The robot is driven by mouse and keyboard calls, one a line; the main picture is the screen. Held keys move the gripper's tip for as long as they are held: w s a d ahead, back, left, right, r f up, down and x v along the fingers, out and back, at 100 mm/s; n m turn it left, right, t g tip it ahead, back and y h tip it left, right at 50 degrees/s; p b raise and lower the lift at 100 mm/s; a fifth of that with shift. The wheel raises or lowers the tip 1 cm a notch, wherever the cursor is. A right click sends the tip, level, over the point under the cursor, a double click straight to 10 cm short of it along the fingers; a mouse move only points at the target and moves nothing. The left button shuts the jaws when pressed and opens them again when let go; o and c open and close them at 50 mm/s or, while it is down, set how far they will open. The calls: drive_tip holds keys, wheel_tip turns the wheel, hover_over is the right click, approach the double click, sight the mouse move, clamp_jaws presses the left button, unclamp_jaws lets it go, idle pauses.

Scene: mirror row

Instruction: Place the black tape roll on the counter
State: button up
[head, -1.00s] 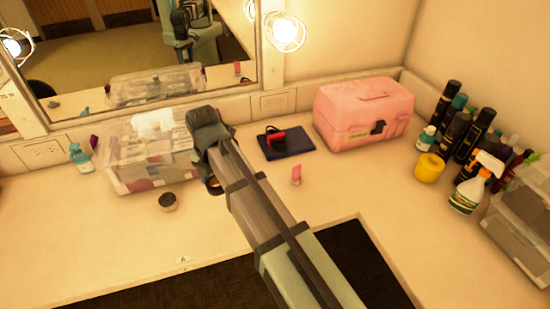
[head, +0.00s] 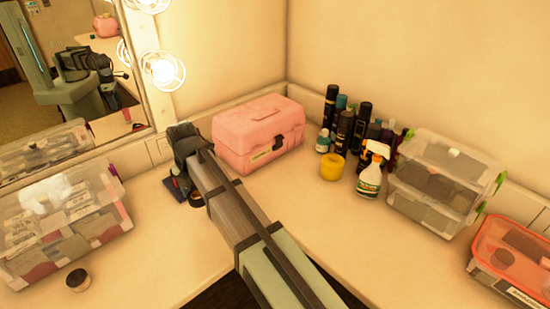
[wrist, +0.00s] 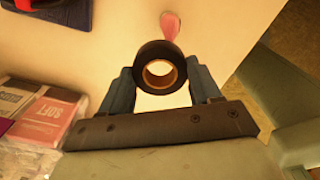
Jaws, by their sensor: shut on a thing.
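The black tape roll (wrist: 160,68) is between the two fingers of my gripper (wrist: 163,88) in the wrist view, with its tan core facing the camera. My gripper is shut on it.
A clear bin (head: 65,225) and a small dark-topped jar (head: 78,281) are at left. A pink case (head: 258,135) stands behind my gripper. Bottles, a yellow roll (head: 332,167), a spray bottle (head: 370,178) and clear boxes (head: 435,185) fill the right.

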drive_tip(key=w+d+m, duration=0.3)
drive_tip(key=w+d, duration=0.6)
drive_tip(key=d, duration=0.5)
drive_tip(key=m, duration=0.3)
approach(296, 191)
drive_tip(key=shift+f, duration=2.9)
drive_tip(key=shift+f, duration=0.1)
drive_tip(key=o, duration=1)
drive_tip(key=shift+o, duration=0.2)
wheel_tip(296, 191, up, 12)
drive_tip(key=shift+o, duration=0.3)
